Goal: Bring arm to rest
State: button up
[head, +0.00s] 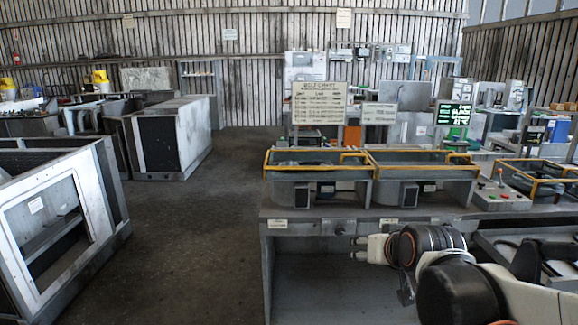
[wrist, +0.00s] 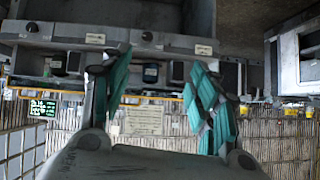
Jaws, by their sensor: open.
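My gripper (wrist: 160,64) shows in the wrist view with its two teal-padded fingers spread apart and nothing between them. In the head view my arm reaches in from the lower right, in front of the grey workbench (head: 330,228). The wrist view is upside down and looks toward the bench front and the back wall.
A control box with a red knob (head: 500,195) is at the right. A grey frame cabinet (head: 50,225) stands left. The floor between (head: 200,240) is clear.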

jog(key=s+d+f+g, duration=0.1)
jog(key=s+f+g, duration=0.2)
jog(key=s, duration=1.8)
jog(key=shift+d+f+n+h, duration=0.2)
jog(key=shift+f+n+h, duration=0.2)
jog(key=shift+f, duration=0.15)
jog(key=shift+w, duration=0.2)
